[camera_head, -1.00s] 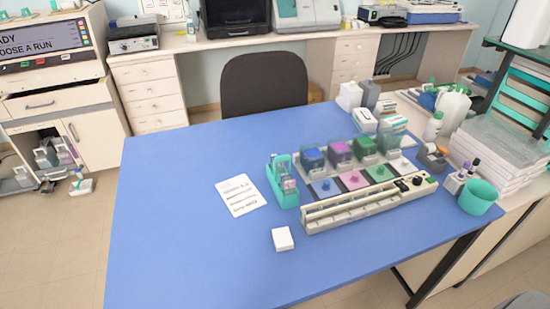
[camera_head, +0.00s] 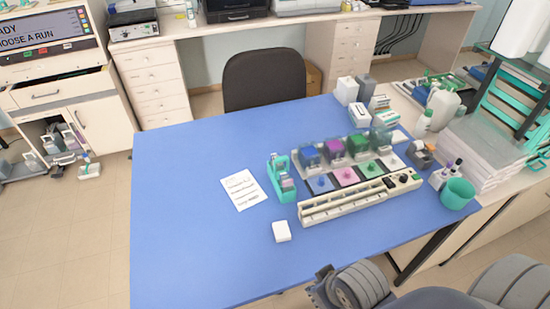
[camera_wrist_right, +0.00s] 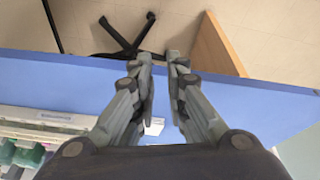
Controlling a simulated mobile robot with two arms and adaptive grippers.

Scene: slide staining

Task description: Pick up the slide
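The teal slide rack (camera_head: 282,178) stands on the blue table, left of the staining station, with upright slides in it; single slides are too small to tell apart. A small white box (camera_head: 281,231) lies in front of it. My right gripper (camera_wrist_right: 159,60) shows in the right wrist view with its two fingers apart and nothing between the tips. A white thing (camera_wrist_right: 154,126) shows beyond the fingers, partly hidden. In the head view my right arm is at the lower right, beyond the table's front edge, apart from the rack. My left gripper is out of view.
The staining station (camera_head: 345,204) with colored jars sits on the right half of the table. A printed sheet (camera_head: 243,190) lies left of the rack. A teal cup (camera_head: 457,193) stands at the right. The table's left half is clear.

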